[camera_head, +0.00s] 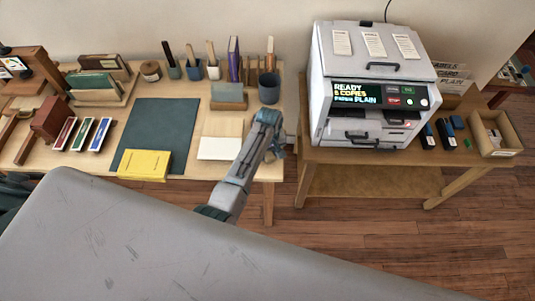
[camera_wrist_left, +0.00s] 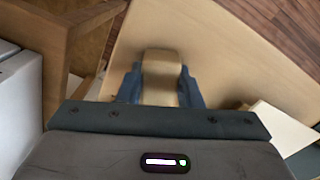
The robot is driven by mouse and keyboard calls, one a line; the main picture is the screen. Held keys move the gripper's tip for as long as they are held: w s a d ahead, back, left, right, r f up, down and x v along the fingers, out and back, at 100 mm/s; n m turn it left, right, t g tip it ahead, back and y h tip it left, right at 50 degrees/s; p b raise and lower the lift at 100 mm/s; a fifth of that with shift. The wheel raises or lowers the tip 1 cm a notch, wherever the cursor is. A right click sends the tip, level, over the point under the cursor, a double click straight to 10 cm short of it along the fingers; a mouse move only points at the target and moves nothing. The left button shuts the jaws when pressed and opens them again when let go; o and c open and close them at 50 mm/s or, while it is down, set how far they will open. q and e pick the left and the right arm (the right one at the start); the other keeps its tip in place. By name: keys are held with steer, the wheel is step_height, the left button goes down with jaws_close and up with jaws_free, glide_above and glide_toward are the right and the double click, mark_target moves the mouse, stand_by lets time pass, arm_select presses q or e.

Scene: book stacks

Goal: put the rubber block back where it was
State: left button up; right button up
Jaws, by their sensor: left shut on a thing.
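My left gripper (camera_head: 277,147) is over the right end of the left wooden table in the head view, beside a white pad (camera_head: 219,148). In the left wrist view the blue fingers of the left gripper (camera_wrist_left: 160,88) are shut on a tan block with a rounded end, which I take to be the rubber block (camera_wrist_left: 161,66). The block is above or on the pale tabletop; I cannot tell whether it touches. In the head view the arm and fingers hide the block. My right gripper is not in view.
The wooden table (camera_head: 190,153) holds a green mat (camera_head: 143,128), a yellow pad (camera_head: 145,165), a dark cup (camera_head: 269,87) and a wooden block stand (camera_head: 229,97). A copier (camera_head: 372,85) stands on a second table to the right. A gap separates the tables.

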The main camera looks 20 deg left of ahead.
arm_select(q)
steer(key=shift+r, duration=0.1)
steer(key=shift+d, duration=0.1)
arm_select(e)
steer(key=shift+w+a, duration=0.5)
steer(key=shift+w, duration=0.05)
arm_select(q)
steer(key=o, duration=0.9)
steer(key=shift+o, duration=0.2)
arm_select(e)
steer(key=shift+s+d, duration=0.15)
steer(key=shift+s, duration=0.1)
